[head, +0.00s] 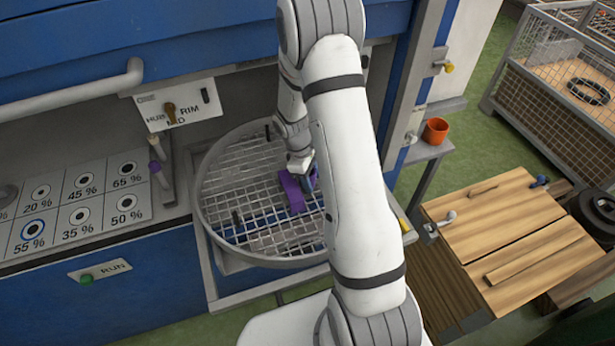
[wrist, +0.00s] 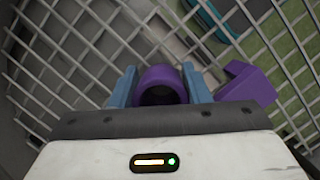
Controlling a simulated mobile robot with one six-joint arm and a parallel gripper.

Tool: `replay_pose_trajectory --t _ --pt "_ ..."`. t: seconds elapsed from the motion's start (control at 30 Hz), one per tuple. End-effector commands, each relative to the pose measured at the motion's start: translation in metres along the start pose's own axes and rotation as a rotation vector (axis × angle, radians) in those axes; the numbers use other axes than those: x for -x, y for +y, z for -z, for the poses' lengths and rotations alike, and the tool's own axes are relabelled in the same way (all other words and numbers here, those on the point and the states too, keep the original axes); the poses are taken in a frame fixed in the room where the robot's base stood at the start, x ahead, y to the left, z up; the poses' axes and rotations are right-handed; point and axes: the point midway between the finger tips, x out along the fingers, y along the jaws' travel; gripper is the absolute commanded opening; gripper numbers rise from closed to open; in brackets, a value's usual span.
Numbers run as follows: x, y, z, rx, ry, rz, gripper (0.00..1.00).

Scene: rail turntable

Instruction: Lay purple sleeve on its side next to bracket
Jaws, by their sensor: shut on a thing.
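The purple sleeve (wrist: 159,74) is a short hollow tube. In the wrist view it sits between the two blue fingers of my gripper (wrist: 162,88), which is shut on it. Its dark bore shows towards the wrist. The purple angled bracket (wrist: 249,85) lies on the wire mesh just right of the right finger, with a small gap to the sleeve. In the head view my gripper (head: 306,180) is low over the right half of the round mesh basket (head: 240,205). Purple shows around the fingers there, but sleeve and bracket are hard to separate. I cannot tell whether the sleeve touches the mesh.
The basket's raised metal rim (head: 206,222) surrounds the work area. The mesh left of my gripper is mostly clear, with a few small dark upright pieces. A panel with percentage labels (head: 75,205) stands left, an orange cup (head: 435,131) and wooden bench (head: 515,235) right.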

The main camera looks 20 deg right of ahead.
Motion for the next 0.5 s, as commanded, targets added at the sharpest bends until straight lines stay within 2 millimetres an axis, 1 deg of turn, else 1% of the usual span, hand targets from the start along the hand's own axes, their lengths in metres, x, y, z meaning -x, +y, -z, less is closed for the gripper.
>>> replay_pose_trajectory --t 0.17,0.27,0.3,0.5 --pt "0.0005 0.0005 -0.0001 -0.001 0.001 -0.001 0.13" --pt "-0.0032 0.0005 0.0008 -0.001 0.001 -0.001 0.13" --pt "-0.0036 0.0004 0.0008 -0.001 0.000 -0.001 0.44" --pt "-0.0025 0.0004 0.0003 -0.001 0.000 0.000 0.60"
